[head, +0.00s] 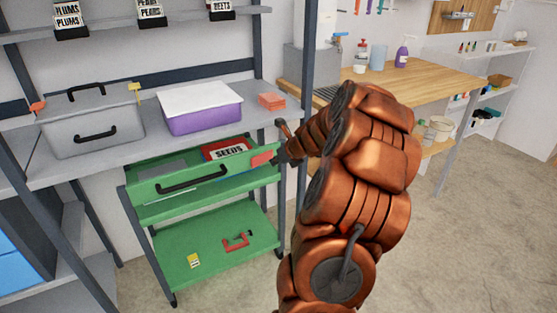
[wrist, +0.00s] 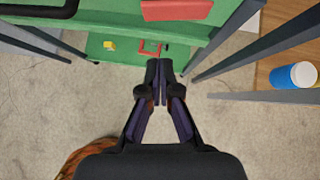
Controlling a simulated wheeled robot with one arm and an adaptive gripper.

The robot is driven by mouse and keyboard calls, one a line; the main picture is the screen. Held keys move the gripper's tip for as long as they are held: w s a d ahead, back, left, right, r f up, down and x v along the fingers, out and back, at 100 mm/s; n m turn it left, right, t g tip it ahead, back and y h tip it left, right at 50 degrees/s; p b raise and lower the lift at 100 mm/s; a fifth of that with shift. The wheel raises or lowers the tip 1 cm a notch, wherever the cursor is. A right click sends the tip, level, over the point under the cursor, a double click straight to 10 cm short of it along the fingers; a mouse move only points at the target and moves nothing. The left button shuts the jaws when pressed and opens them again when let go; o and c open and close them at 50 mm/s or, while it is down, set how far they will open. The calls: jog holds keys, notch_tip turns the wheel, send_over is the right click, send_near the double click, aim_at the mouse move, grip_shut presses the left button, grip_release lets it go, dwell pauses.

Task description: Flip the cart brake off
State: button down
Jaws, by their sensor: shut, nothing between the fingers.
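The green cart (head: 205,249) stands under the grey workbench, and its front also shows in the wrist view (wrist: 108,22). A red flat piece (head: 262,158) sits at the right of its top front; it also shows at the top of the wrist view (wrist: 177,9). A red U-shaped piece (head: 237,240) is on the lower green surface, also in the wrist view (wrist: 150,47). I cannot tell which red part is the brake. My gripper (wrist: 158,64) is shut and empty, apart from both; in the wrist view its tips appear just below the U-shaped piece.
The bench (head: 28,176) holds a grey bin (head: 92,133), a purple box (head: 203,121) and orange pieces (head: 271,101). A seeds packet (head: 229,149) lies in the cart's top. Dark posts (head: 307,70) stand beside the cart. A wooden counter (head: 430,85) is at right; the floor before it is clear.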

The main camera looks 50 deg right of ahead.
aim_at(257, 163)
jog(key=shift+w+d+f+b, duration=0.2)
jog(key=shift+w+f, duration=0.5)
jog(key=shift+w, duration=0.6)
jog(key=shift+w+d+f+b, duration=0.15)
jog(key=shift+w+f, duration=0.5)
jog(key=shift+w, duration=0.7)
jog(key=shift+w+d+f+b, duration=0.1)
jog(key=shift+w+d+f, duration=0.1)
jog(key=shift+w+f, duration=0.8)
jog(key=shift+w+r, duration=0.3)
jog(key=shift+r, duration=0.05)
